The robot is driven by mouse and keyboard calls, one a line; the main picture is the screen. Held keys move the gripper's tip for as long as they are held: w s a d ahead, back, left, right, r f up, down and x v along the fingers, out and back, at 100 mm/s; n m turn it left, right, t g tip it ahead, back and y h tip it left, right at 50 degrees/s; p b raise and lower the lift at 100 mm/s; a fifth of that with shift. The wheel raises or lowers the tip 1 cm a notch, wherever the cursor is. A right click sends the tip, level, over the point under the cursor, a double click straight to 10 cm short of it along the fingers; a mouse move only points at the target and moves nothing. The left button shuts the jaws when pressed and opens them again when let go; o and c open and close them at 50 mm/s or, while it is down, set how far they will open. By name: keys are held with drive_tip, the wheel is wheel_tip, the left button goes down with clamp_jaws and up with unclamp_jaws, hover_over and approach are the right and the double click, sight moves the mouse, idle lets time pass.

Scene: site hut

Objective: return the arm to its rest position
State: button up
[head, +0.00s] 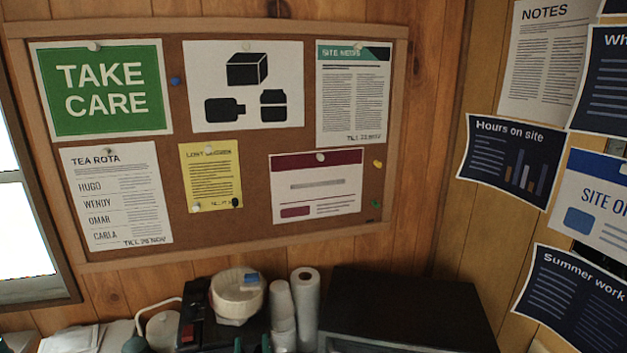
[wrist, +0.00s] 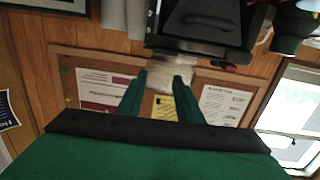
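My gripper (wrist: 163,84) shows in the wrist view as two green fingers with a clear gap between them. It is open, and I see nothing held. A pale round tub and a yellow notice show past the fingertips. In the head view, small green tips at the bottom edge, below the white tub (head: 237,300), look like my gripper (head: 252,346). Most of the arm is out of view.
A cork noticeboard (head: 222,154) with pinned sheets hangs on the wood wall. Below it stand a black machine, paper cups (head: 282,310), a paper roll (head: 304,305) and a black box-shaped appliance (head: 408,312). A window (head: 25,220) is at left; posters cover the right wall.

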drive_tip(key=s+d+f+m+h, duration=0.1)
drive_tip(key=s+d+f, duration=0.3)
drive_tip(key=s+f, duration=0.45)
drive_tip(key=s+d+f+h, duration=0.1)
drive_tip(key=s+d+f, duration=0.3)
drive_tip(key=s+f, duration=0.45)
drive_tip(key=s+d+f, duration=0.2)
drive_tip(key=s, duration=0.7)
drive_tip(key=s+d+f+m+g+h, duration=0.1)
drive_tip(key=s+d+f, duration=0.1)
drive_tip(key=s, duration=0.7)
drive_tip(key=shift+s+f+h, duration=0.2)
drive_tip(key=shift+f+h, duration=0.1)
drive_tip(key=shift+f, duration=0.3)
idle(0.4)
